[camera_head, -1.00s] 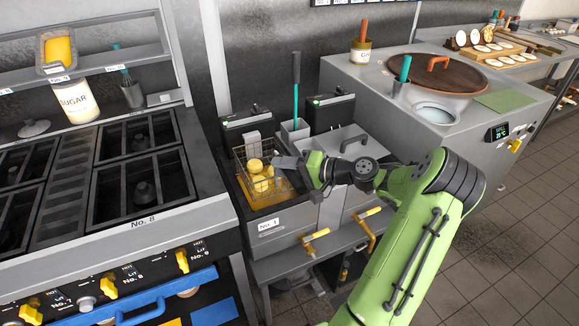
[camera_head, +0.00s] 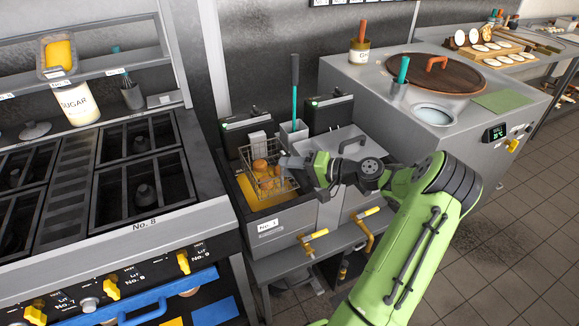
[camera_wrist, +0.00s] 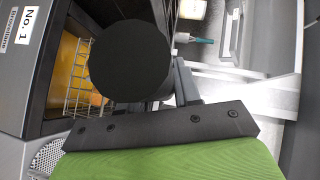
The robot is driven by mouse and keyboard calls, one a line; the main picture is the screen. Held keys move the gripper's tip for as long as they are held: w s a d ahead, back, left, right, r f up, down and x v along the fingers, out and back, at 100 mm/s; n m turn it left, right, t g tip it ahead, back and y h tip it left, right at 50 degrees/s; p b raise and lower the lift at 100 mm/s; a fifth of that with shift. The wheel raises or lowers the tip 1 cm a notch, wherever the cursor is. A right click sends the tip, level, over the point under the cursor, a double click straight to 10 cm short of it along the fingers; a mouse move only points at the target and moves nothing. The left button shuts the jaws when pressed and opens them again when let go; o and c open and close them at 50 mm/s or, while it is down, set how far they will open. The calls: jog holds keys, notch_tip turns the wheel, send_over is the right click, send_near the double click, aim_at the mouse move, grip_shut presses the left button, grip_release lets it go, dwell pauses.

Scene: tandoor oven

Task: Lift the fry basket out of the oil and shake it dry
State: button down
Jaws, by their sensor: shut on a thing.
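The wire fry basket (camera_head: 245,160) holds several brown fried pieces (camera_head: 265,172). It hangs over the front fryer tank marked No. 1, above yellow oil (camera_head: 247,194). Whether its bottom clears the oil is hard to tell. My gripper (camera_head: 288,163) is at the basket's right side, shut on the fry basket, apparently by its handle, which is mostly hidden by the gripper. In the wrist view, the basket's wires (camera_wrist: 79,75) show at the left over the oil (camera_wrist: 66,75). A black round part hides much of the basket there.
A second fryer tank with a lid (camera_head: 345,148) stands close to the right. Fryer control boxes (camera_head: 330,113) and a utensil holder (camera_head: 294,131) stand behind. The stove (camera_head: 125,215) is at the left, and the tandoor (camera_head: 440,75) at the right.

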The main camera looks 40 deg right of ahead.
dwell(0.3)
notch_tip(320, 180, up, 5)
jog(key=p, duration=0.4)
jog(key=shift+r+p, duration=0.15)
jog(key=shift+p, duration=0.15)
jog(key=shift+a, duration=0.1)
